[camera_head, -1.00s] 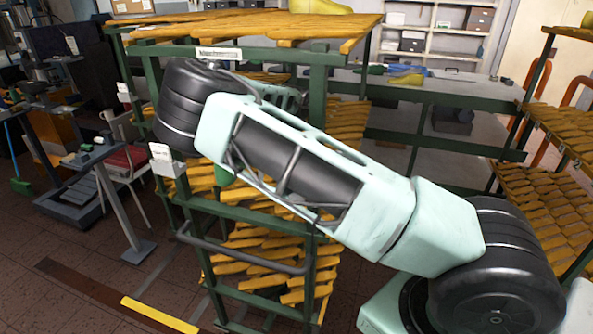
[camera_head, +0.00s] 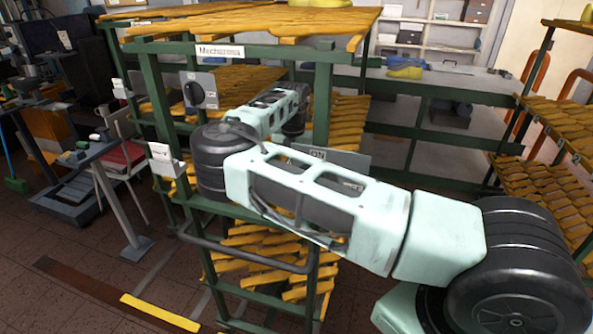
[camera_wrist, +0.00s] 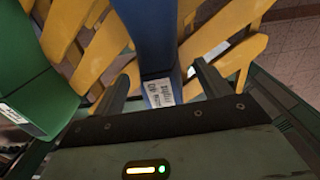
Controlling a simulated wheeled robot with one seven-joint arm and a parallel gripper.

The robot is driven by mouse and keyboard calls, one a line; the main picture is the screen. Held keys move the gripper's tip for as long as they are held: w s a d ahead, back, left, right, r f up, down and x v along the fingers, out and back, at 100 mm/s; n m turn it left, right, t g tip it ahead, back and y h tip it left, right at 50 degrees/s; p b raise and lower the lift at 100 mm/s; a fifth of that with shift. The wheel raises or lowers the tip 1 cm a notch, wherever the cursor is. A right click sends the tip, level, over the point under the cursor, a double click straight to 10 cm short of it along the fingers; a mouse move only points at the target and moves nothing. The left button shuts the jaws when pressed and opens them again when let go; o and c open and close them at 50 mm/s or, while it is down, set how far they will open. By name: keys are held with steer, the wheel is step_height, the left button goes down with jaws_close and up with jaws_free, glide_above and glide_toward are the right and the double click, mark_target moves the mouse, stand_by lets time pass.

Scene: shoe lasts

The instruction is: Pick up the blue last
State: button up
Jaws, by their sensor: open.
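The blue last (camera_wrist: 147,38) fills the top middle of the wrist view. It has a white printed label (camera_wrist: 161,92) at its near end. My gripper (camera_wrist: 163,84) is open, with one finger on each side of the blue last. I cannot tell whether either finger touches it. A green last (camera_wrist: 32,85), also labelled, is to the left, outside the left finger. In the head view my forearm reaches into the green-framed rack (camera_head: 322,105). My fingers and the blue last between them cannot be made out there.
Yellow slats (camera_wrist: 225,45) of the rack shelf lie around the lasts. The rack's top shelf (camera_head: 250,24) is above my forearm. A yellow last (camera_head: 405,73) and a blue item (camera_head: 410,64) lie on the table behind. Another slatted rack (camera_head: 560,130) stands at the right.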

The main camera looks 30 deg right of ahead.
steer(key=shift+f+p, duration=0.5)
steer(key=shift+f, duration=1.35)
steer(key=shift+r, duration=0.1)
steer(key=c, duration=1.5)
